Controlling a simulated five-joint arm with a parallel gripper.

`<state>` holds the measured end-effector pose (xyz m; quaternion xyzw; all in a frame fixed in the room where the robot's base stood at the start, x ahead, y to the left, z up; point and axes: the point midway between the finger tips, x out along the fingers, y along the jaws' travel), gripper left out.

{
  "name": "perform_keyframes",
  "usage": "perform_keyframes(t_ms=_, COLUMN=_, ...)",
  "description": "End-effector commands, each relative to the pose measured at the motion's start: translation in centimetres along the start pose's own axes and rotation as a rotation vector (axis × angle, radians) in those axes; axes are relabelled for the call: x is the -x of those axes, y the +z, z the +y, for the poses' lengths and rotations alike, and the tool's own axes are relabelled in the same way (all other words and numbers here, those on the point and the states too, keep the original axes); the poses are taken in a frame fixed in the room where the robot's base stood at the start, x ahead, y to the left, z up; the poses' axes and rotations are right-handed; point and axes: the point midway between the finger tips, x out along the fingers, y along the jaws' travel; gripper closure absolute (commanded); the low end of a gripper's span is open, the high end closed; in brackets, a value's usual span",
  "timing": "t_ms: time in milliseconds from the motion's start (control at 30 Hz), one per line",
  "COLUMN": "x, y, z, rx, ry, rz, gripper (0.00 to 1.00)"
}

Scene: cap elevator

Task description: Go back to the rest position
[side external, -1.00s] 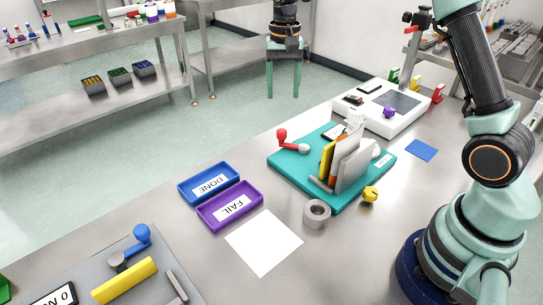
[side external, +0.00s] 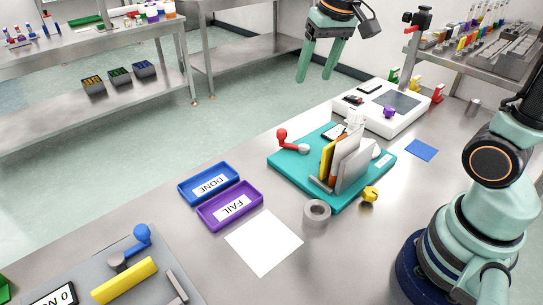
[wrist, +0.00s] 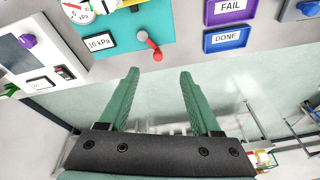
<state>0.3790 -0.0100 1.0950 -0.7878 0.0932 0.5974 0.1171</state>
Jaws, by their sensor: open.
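My gripper (side external: 320,62) is at the top of the side external view, with two green fingers pointing down. It is open and empty, high up beyond the far edge of the bench. In the wrist view its fingers (wrist: 160,85) stand wide apart with nothing between them. The teal board (side external: 290,160) lies below it, nearer the camera, with a red-handled lever (side external: 284,138) and several upright plates (side external: 352,168). The lever also shows in the wrist view (wrist: 148,42). No rest marker is visible.
A white device (side external: 400,121) with a dark screen stands behind the teal board. The blue DONE tray (side external: 190,200) and purple FAIL tray (side external: 208,220) lie left of the board.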

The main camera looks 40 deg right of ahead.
Motion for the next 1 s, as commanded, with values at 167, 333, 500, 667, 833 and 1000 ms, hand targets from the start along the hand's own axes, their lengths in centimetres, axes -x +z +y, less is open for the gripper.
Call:
perform_keyframes(t_ms=167, x=1.6, y=4.0, z=0.7, rx=0.124, ry=-0.025, rz=0.093, gripper=0.35)
perform_keyframes(t_ms=333, x=1.7, y=7.2, z=1.4, rx=0.224, ry=-0.036, rz=0.166, gripper=0.35)
perform_keyframes(t_ms=500, x=1.4, y=8.9, z=1.8, rx=0.284, ry=-0.04, rz=0.208, gripper=0.35)
perform_keyframes(t_ms=667, x=1.2, y=9.4, z=1.9, rx=0.301, ry=-0.04, rz=0.218, gripper=0.35)
perform_keyframes(t_ms=833, x=1.2, y=9.4, z=1.9, rx=0.3, ry=-0.04, rz=0.217, gripper=0.35)
perform_keyframes(t_ms=1000, x=1.2, y=9.3, z=1.9, rx=0.299, ry=-0.04, rz=0.217, gripper=0.35)
